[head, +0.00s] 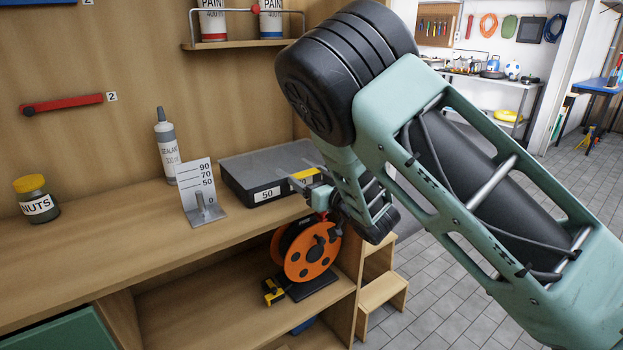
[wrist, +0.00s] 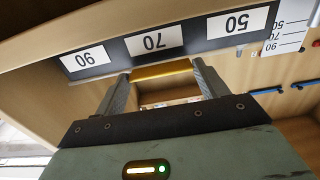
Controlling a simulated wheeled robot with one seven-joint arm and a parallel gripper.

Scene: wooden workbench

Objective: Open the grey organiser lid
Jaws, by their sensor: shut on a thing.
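The organiser (head: 250,188) is a dark grey box with a grey lid (head: 262,162), standing on the workbench near its right end. The lid lies flat and looks closed. A yellow tab (head: 304,173) sits at its front edge; it also shows in the wrist view (wrist: 160,71). My gripper (head: 312,183) is at the front of the box, with its fingers on either side of the yellow tab, shut on it. In the wrist view the gripper (wrist: 163,78) is below the upside-down labels 90, 70 and 50. My arm hides the box's right end in the head view.
A height gauge (head: 199,190) stands just left of the organiser, with a sealant bottle (head: 167,148) behind it. A nuts jar (head: 36,200) is far left. An orange cable reel (head: 309,254) sits on the shelf below. A paint shelf (head: 243,43) hangs above. The bench's front left is clear.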

